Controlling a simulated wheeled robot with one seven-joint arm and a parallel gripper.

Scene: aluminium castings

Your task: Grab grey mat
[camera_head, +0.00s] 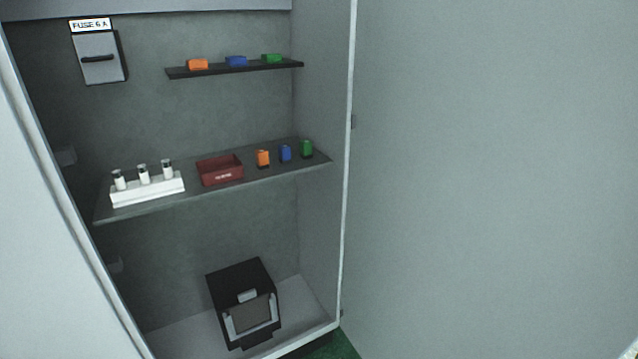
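I cannot make out a grey mat in the head camera view. The middle shelf (200,200) of an open cabinet has a dark grey surface, but I see no separate mat on it. A black box (233,286) with a grey front panel and light grey bars stands on the cabinet floor. My gripper is not in view.
The middle shelf holds a white rack (148,190) with three cylinders, a red bin (220,171), and small orange, blue and green pieces. A narrow upper shelf (215,71) holds similar pieces. A fuse box (100,57) is at upper left. A grey panel (490,180) fills the right.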

